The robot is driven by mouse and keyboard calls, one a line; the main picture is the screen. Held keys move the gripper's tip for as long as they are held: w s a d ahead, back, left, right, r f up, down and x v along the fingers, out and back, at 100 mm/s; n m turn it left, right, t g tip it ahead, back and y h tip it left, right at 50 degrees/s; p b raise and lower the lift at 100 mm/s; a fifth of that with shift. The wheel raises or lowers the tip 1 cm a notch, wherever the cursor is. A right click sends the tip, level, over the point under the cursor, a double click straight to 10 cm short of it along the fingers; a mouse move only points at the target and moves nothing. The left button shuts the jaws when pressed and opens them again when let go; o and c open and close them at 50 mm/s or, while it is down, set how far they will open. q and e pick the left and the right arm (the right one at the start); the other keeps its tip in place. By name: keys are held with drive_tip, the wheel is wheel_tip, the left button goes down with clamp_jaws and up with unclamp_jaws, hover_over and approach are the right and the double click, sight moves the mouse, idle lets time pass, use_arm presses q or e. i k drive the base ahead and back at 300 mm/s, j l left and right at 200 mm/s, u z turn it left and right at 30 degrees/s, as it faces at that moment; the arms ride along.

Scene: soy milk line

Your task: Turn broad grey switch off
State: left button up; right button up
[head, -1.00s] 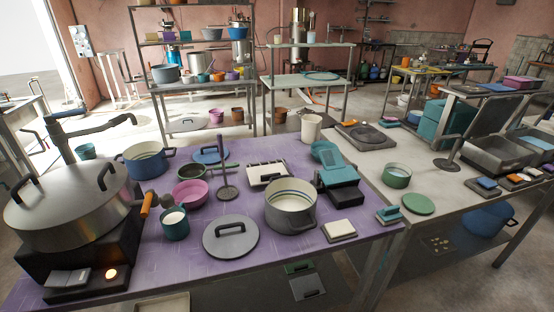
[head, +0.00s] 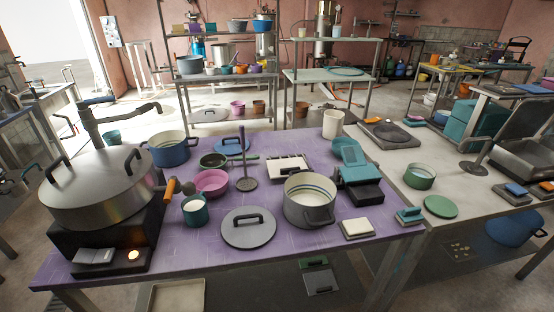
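The broad grey switch (head: 96,257) sits on the front of the black burner base (head: 108,232) at the left end of the purple table. It is a wide flat rocker; which way it is tipped is too small to tell. A large lidded steel pot (head: 98,190) stands on the burner above the switch. Neither of my grippers is in view, and nothing touches the switch.
The purple table (head: 190,256) holds a teal cup (head: 196,209), a grey lid (head: 248,227), a grey pot (head: 310,199) and a blue pot (head: 170,148). An orange-handled tool (head: 171,188) lies close to the burner's right side. The space before the switch looks clear.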

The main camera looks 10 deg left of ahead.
sight(85, 255)
drive_tip(key=u, duration=1.75)
